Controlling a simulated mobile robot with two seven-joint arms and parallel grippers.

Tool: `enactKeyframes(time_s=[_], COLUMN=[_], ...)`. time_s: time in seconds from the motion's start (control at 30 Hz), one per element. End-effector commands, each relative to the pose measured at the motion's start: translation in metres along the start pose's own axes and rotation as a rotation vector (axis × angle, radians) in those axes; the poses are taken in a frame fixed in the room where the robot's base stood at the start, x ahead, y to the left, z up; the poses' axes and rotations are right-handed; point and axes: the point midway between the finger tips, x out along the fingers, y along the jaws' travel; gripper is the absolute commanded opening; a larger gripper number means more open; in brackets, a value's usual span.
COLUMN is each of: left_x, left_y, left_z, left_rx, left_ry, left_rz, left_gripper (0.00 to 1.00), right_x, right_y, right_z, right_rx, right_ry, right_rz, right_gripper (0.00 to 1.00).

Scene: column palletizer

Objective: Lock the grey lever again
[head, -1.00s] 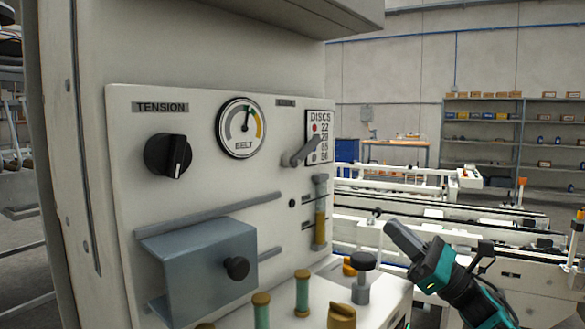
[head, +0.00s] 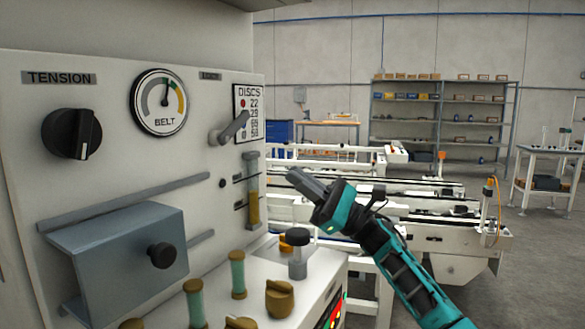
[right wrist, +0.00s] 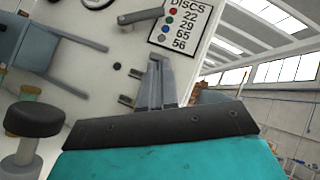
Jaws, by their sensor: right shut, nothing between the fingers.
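The grey lever (head: 232,129) sits on the upright white panel, just left of the DISCS sign, below a small label plate. Its arm slants up to the right in the head view. It also shows in the right wrist view (right wrist: 140,16), near the top. My right gripper (head: 292,175) is shut and empty, in front of the panel, to the right of and below the lever, not touching it. In the right wrist view its fingers (right wrist: 156,80) are together and point toward the panel below the DISCS sign. My left gripper is not in view.
The panel also carries a black TENSION knob (head: 72,134), a BELT gauge (head: 159,103), a sight tube (head: 252,190) and a grey box cover (head: 120,255). A black-topped post (head: 298,253) and brass-capped parts stand on the ledge below. A conveyor (head: 400,205) lies behind my right arm.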

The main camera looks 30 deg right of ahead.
Motion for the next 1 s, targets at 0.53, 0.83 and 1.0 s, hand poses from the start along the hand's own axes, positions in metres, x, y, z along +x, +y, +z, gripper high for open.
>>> enactKeyframes(time_s=[0.53,0.83,1.0], left_x=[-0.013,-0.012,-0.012], left_y=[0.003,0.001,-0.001], left_z=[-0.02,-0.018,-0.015], left_rx=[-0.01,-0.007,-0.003], left_ry=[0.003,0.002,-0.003], left_rz=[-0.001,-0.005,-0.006], left_gripper=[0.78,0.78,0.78], right_x=[0.099,0.107,0.107], right_y=[-0.001,0.0,0.0], right_z=[0.02,0.029,0.029], right_rx=[0.0,0.0,0.0], right_ry=[-0.001,-0.001,-0.001], right_rz=[0.002,0.0,0.0], right_gripper=[0.0,0.0,0.0])
